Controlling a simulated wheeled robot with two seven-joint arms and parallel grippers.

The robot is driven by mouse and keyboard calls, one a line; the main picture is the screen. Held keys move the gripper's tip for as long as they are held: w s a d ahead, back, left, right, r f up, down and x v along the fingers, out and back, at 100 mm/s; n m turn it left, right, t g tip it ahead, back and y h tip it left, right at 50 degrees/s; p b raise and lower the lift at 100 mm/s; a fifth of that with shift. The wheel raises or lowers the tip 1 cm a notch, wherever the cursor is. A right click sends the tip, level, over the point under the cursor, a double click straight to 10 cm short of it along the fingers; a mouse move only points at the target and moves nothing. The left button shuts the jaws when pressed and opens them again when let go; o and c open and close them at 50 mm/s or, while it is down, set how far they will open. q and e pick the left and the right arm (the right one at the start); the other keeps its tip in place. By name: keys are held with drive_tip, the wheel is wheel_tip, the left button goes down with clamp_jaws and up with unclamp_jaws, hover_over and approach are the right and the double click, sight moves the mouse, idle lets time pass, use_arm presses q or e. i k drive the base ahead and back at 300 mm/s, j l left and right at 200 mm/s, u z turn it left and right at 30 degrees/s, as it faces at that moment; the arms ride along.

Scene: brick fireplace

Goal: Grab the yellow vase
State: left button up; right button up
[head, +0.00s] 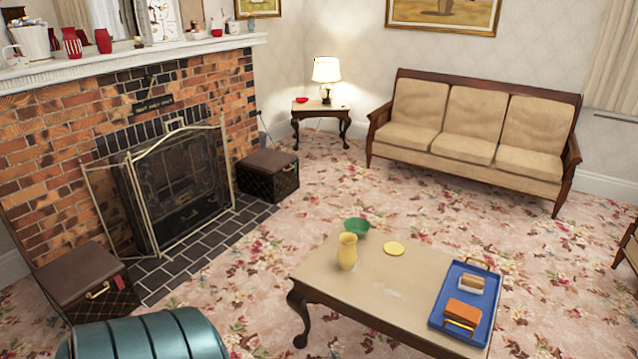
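The yellow vase (347,252) stands upright on the wooden coffee table (385,292), near its far left edge. Nothing is touching the vase from the front. Neither of my grippers shows in the head view, so I cannot see whether they are open or shut.
A blue tray (481,333) with small items lies at the table's right end. A teal rounded seat (150,338) is at the bottom left. A sofa (472,122) stands at the back right. Patterned carpet is clear between fireplace and table.

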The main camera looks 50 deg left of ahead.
sight(347, 257)
drive_tip(key=u, duration=1.55)
